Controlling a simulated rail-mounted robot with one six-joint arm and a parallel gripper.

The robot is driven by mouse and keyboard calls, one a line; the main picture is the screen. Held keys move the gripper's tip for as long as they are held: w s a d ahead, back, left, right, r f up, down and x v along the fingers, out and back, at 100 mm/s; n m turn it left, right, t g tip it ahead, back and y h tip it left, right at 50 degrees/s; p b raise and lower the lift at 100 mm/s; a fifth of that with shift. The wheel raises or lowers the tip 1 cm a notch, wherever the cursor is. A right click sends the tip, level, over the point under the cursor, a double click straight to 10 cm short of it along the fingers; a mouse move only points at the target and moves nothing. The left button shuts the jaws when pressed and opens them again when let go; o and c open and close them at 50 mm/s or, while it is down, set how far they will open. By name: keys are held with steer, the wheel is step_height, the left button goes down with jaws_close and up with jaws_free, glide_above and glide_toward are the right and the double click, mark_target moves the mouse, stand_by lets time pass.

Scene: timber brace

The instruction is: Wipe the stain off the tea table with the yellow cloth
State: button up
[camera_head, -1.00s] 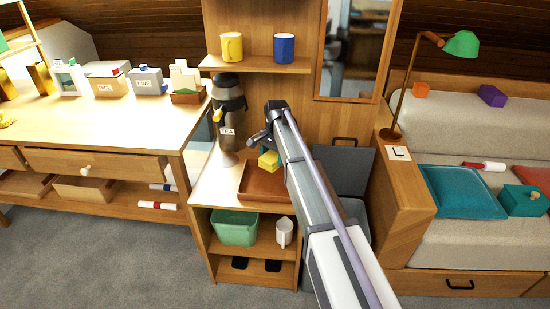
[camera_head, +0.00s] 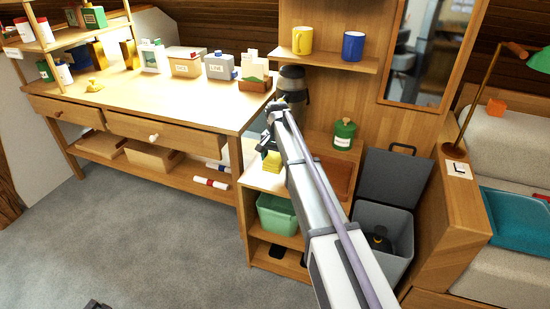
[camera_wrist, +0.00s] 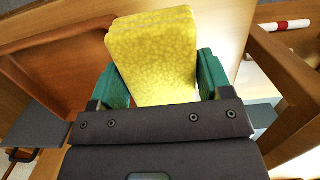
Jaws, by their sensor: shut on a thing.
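My gripper (camera_head: 270,150) is shut on the yellow cloth (camera_head: 271,162), a folded block hanging below the jaws. In the wrist view the cloth (camera_wrist: 152,55) sits between the green fingers of my gripper (camera_wrist: 155,88). The tea table (camera_head: 262,183) is the small wooden stand in the middle. The cloth is over its left part, left of the brown tray; I cannot tell whether it touches the top. The tray also shows in the wrist view (camera_wrist: 62,62). No stain shows; my arm and the cloth hide part of the top.
A tea dispenser (camera_head: 292,88) and a green canister (camera_head: 344,134) stand at the table's back. A green bin (camera_head: 278,214) sits on the shelf below. An open grey bin (camera_head: 384,215) stands at right. The workbench (camera_head: 150,104) is at left, with free floor (camera_head: 130,235) before it.

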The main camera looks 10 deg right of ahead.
step_height(320, 180, down, 6)
steer(key=b, duration=0.5)
steer(key=shift+w+d+r, duration=0.15)
steer(key=shift+w+d, duration=0.15)
steer(key=shift+w, duration=0.35)
steer(key=shift+w+d, duration=0.7)
steer(key=shift+w, duration=0.35)
steer(key=s, duration=0.1)
steer(key=s+a, duration=0.1)
steer(key=s, duration=0.1)
steer(key=shift+a, duration=0.3)
steer(key=shift+s+a+r+p, duration=0.2)
steer(key=shift+a+r+p, duration=0.05)
steer(key=shift+r+p, duration=0.45)
step_height(320, 180, up, 6)
steer(key=p, duration=0.6)
steer(key=b, duration=0.6)
glide_above(275, 178)
step_height(275, 178, down, 6)
